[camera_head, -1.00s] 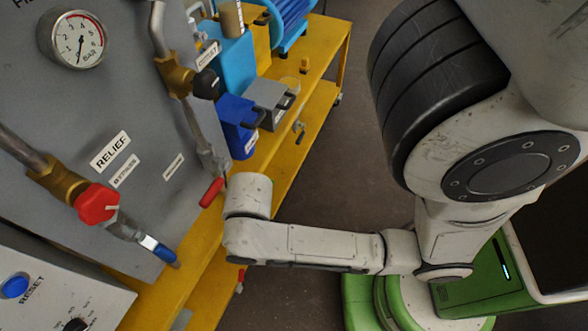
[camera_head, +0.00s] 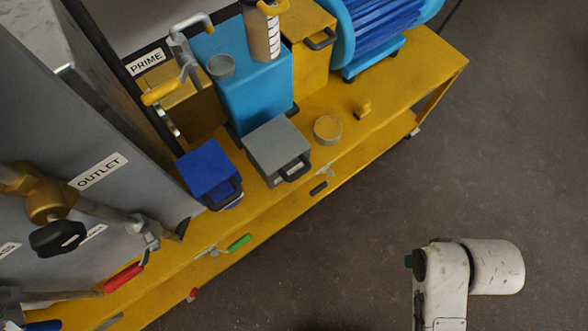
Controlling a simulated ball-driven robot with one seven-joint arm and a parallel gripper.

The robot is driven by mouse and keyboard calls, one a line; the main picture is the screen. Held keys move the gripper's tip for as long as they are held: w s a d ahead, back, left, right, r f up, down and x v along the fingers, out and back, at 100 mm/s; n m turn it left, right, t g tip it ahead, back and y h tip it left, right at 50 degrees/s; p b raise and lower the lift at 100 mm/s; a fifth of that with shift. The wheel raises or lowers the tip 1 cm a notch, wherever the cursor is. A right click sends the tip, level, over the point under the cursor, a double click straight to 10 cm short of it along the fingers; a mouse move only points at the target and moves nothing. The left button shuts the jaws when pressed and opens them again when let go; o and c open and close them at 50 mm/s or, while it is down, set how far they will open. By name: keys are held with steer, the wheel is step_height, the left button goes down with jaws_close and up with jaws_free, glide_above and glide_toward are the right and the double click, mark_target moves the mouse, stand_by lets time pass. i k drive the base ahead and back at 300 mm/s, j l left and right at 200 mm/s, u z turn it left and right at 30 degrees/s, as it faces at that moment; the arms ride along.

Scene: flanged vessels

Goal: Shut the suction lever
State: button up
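No label reading suction shows, so I cannot tell which lever is the suction lever. A red-handled lever (camera_head: 122,277) sits on the pipe below the OUTLET label (camera_head: 99,171). A green-handled lever (camera_head: 239,242) is at the bench's front side. A yellow-handled lever (camera_head: 165,92) is near the PRIME label (camera_head: 146,62). Part of a blue handle (camera_head: 43,326) shows at the bottom left edge. My gripper is not in view; only white links of my arm show at the lower right, over the floor and apart from the levers.
The yellow bench (camera_head: 380,100) carries a blue box (camera_head: 209,172), a grey box (camera_head: 277,150), a light-blue tank (camera_head: 255,85) and a blue motor-like unit (camera_head: 385,25). A black knob (camera_head: 58,237) sticks out from the grey panel. The dark floor (camera_head: 370,230) is clear between bench and arm.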

mark_target(243, 240)
steer(key=l+z, duration=0.1)
steer(key=z, duration=0.3)
steer(key=l+z, duration=0.15)
steer(key=z, duration=0.2)
steer(key=k+l+z, duration=0.1)
steer(key=z, duration=0.3)
steer(key=l, duration=0.55)
steer(key=l+u, duration=0.1)
steer(key=u, duration=0.4)
steer(key=k+l+u, duration=0.1)
steer(key=u, duration=0.85)
steer(key=k+u, duration=0.15)
steer(key=u, duration=0.35)
steer(key=k+u, duration=0.1)
steer(key=u, duration=0.35)
